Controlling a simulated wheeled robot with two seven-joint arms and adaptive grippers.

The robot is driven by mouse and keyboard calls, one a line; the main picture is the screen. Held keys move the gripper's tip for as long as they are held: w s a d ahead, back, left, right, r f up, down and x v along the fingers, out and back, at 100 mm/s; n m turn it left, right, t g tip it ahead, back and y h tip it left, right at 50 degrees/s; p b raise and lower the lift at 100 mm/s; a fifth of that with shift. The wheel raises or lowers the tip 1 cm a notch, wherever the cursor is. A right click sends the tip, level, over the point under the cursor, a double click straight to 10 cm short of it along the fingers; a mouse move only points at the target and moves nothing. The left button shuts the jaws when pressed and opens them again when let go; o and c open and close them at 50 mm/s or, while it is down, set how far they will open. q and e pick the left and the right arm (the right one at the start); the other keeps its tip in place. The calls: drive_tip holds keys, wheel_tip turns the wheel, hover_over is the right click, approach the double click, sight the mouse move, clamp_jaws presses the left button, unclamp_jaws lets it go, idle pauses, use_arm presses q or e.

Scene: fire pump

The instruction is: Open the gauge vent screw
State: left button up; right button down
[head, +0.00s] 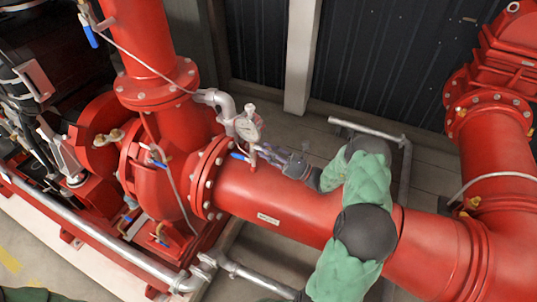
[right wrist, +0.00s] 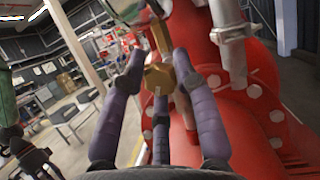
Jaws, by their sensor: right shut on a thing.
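The round pressure gauge (head: 247,126) stands on a short stem above the big red horizontal pipe (head: 290,205). My right gripper (head: 266,152) reaches in from the right, with its purple-grey fingers at the stem just below the gauge. In the right wrist view, a brass hex-shaped piece, which looks like the gauge vent screw (right wrist: 160,78), sits between the fingers of the right gripper (right wrist: 160,72). The fingers are closed in around it. In the head view the fingers hide the screw. My left gripper is not in view.
A blue lever (head: 239,156) sits left of the gauge stem, close to my fingers. A grey elbow pipe (head: 216,101) and the red pump housing (head: 160,180) stand to the left. A grey pipe rail (head: 368,131) runs behind my right arm.

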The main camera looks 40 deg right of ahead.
drive_tip(key=n, duration=0.1)
drive_tip(key=n+g+y+b, duration=0.1)
drive_tip(key=n, duration=0.3)
drive_tip(key=shift+w+d+r, duration=0.1)
drive_tip(key=shift+d+r, duration=0.1)
drive_tip(key=shift+d, duration=0.1)
drive_tip(key=shift+r+n+g+y, duration=0.1)
drive_tip(key=shift+n+g+y, duration=0.2)
drive_tip(key=shift+y, duration=0.1)
drive_tip(key=c, duration=1.1)
unclamp_jaws()
drive_tip(key=shift+c, duration=0.2)
drive_tip(key=shift+o, duration=0.9)
drive_tip(key=shift+f, duration=0.2)
drive_tip(key=shift+f, duration=0.1)
drive_tip(key=v, duration=0.7)
drive_tip(key=shift+s+d, duration=0.2)
drive_tip(key=shift+d, duration=0.1)
